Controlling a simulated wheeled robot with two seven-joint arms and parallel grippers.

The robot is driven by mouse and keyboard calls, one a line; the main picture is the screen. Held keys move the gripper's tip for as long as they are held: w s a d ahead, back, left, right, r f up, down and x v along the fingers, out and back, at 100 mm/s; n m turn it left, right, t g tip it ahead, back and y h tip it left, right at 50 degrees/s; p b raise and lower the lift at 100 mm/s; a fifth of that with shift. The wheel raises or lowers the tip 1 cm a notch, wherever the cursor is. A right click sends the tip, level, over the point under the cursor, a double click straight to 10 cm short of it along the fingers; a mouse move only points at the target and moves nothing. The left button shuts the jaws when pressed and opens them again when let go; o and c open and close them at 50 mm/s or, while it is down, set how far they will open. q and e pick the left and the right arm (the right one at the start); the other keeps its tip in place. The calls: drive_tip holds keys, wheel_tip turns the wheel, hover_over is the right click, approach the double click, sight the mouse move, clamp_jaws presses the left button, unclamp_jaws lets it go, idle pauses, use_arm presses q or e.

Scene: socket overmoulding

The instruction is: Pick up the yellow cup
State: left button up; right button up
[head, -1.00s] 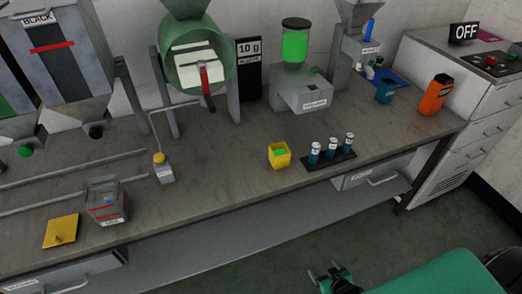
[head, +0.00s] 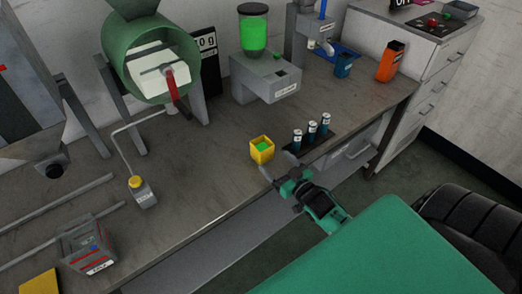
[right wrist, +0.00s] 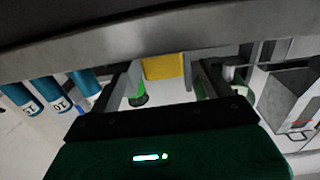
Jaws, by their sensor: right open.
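The yellow cup (head: 257,157), a small square cup with green inside, stands upright on the bench near its front edge. My right gripper (head: 279,174) is open just in front of the cup, at the bench edge. In the right wrist view the cup (right wrist: 165,67) shows between and beyond the two spread fingers; they appear apart from it. My left gripper is not in view.
A dark rack (head: 322,146) with blue-labelled vials stands close to the right of the cup. A grey dispenser (head: 265,85) with a green container stands behind. A small yellow-capped bottle (head: 144,196) stands to the left. The bench between bottle and cup is clear.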

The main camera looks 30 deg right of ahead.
sight(267, 154)
drive_tip(key=shift+w+a+p, duration=0.15)
drive_tip(key=shift+w+p, duration=0.3)
drive_tip(key=shift+w, duration=1.7)
drive_tip(key=shift+w+a+p, duration=0.15)
drive_tip(key=shift+w+p, duration=0.3)
drive_tip(key=shift+w, duration=1.65)
drive_tip(key=c, duration=1.1)
